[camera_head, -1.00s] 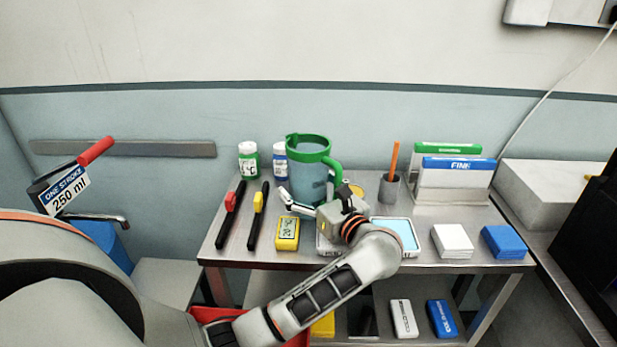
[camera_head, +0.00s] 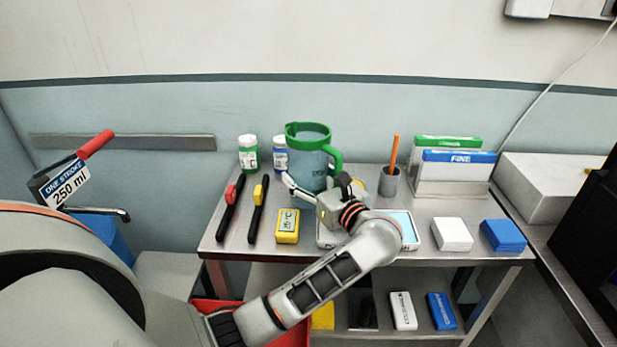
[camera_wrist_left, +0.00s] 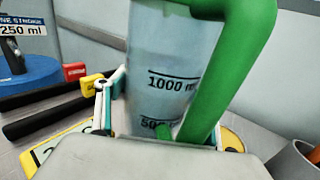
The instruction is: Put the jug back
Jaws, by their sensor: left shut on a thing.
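The jug (camera_head: 306,168) is a clear bluish measuring jug with a green rim and a green handle at its right. It is near the back of the steel cart top (camera_head: 225,250), roughly upright. My left gripper (camera_head: 312,192) is shut on the jug's lower body. In the left wrist view the jug (camera_wrist_left: 160,60) stands between the fingers, with 1000 and 500 marks and the green handle close to the camera. The jug's base is hidden by the gripper, so its gap above the cart is not visible. My right gripper is not in view.
Behind and left of the jug are a green-labelled bottle (camera_head: 248,153) and a blue-labelled bottle (camera_head: 280,155). A pencil cup (camera_head: 389,183) and a file rack (camera_head: 452,185) stand to the right. A yellow timer (camera_head: 287,226) and two dark-handled tools lie in front left.

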